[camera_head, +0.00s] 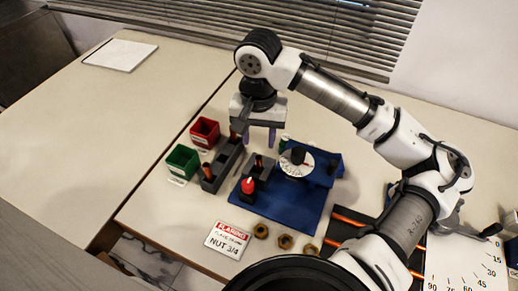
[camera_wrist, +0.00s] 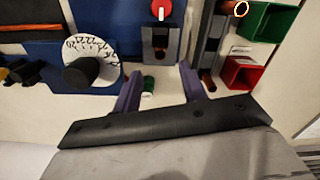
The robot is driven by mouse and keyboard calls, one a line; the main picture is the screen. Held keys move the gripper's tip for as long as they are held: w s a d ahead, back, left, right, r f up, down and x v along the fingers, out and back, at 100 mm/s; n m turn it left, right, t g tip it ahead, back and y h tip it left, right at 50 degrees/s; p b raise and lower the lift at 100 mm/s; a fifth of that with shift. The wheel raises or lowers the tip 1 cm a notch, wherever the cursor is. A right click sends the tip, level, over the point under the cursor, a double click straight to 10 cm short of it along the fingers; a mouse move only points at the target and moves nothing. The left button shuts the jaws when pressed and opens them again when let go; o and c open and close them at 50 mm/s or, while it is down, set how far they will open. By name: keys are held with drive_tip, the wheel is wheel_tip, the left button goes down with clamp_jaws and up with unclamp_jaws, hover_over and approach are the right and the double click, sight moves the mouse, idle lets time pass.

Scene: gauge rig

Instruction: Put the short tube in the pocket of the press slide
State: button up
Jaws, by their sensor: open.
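My gripper (camera_head: 259,144) is open, pointing down above the far end of the blue press base (camera_head: 284,214). Its two purple fingers also show in the wrist view (camera_wrist: 161,70), with nothing held between them. The dark slide block (camera_head: 268,163) is on the base just nearer than the fingers; a small copper piece (camera_head: 258,160) shows at it, and its seating is unclear. The grey rack (camera_head: 222,168) stands to the left. One copper tube (camera_head: 206,171) is at its near end and another (camera_head: 233,136) at its far end. I cannot tell which is the short tube.
A red bin (camera_head: 205,132) and a green bin (camera_head: 182,161) stand left of the rack. A dial (camera_head: 296,162), a red knob (camera_head: 248,185) and a small green-white cylinder (camera_wrist: 148,88) are close by. Several nuts (camera_head: 285,241) lie in front. The left table is mostly clear.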

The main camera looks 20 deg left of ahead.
sight(258, 159)
wheel_tip(258, 159, down, 7)
idle(0.3)
drive_tip(key=shift+c, duration=0.4)
clamp_jaws()
drive_tip(key=shift+s+p, duration=0.15)
drive_tip(key=shift+p, duration=0.3)
drive_tip(key=shift+o, duration=0.3)
unclamp_jaws()
drive_tip(key=shift+r, duration=0.1)
wheel_tip(258, 159, up, 14)
drive_tip(key=shift+b, duration=0.4)
drive_tip(key=shift+s+f, duration=0.1)
drive_tip(key=shift+f, duration=0.1)
